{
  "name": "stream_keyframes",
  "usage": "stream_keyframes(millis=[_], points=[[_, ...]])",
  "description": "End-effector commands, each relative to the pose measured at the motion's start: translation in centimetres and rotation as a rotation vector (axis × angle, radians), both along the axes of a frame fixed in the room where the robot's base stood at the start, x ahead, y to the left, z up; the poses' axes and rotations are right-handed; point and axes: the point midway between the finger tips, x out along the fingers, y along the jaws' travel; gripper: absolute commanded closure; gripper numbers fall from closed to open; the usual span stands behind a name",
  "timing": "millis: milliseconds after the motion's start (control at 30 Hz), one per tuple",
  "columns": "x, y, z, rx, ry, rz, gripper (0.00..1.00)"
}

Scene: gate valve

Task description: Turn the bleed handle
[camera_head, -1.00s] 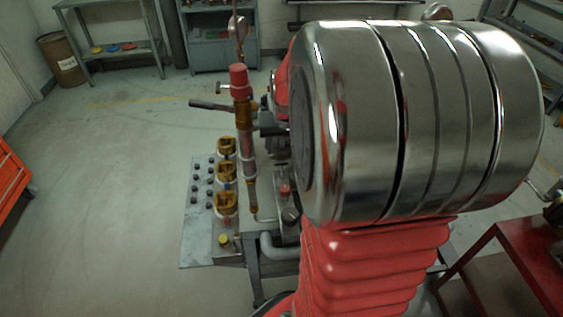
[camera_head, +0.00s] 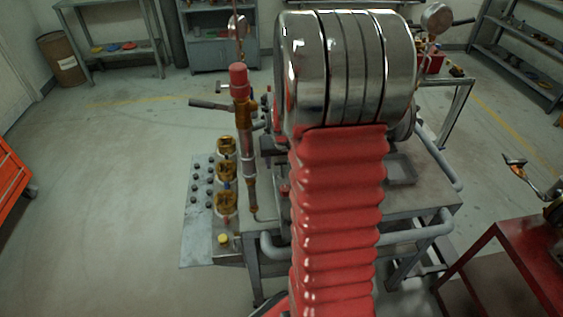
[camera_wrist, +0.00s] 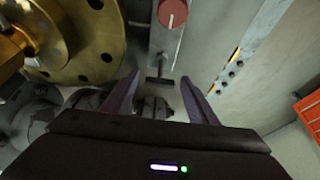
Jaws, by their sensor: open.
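In the wrist view my gripper (camera_wrist: 160,77) is open, with its two dark fingers spread and nothing held. A small dark T-shaped bar (camera_wrist: 160,80) shows between the fingertips, below a grey plate. Whether it touches a finger I cannot tell. A round red knob (camera_wrist: 173,13) with a white line sits higher on that plate. Which of these is the bleed handle is not clear. In the head view my arm hides most of the bench fittings. A dark lever (camera_head: 208,104) sticks out left of the upright red-topped pipe (camera_head: 239,85).
A large brass flange (camera_wrist: 85,40) stands close at the left of the wrist view. Several brass fittings (camera_head: 225,203) line the bench's left side. The bench (camera_head: 425,200) carries grey pipes. A red table (camera_head: 515,250) stands at front right.

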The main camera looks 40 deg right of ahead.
Motion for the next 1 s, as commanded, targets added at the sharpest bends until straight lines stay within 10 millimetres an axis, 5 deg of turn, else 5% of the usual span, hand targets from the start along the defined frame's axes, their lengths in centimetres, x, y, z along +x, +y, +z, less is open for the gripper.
stream_keyframes(millis=[400,1000], points=[[0.21,-0.2,-0.64,0.0,-0.001,-0.001,0.47],[0.18,-0.21,-0.62,0.0,-0.001,-0.001,0.88]])
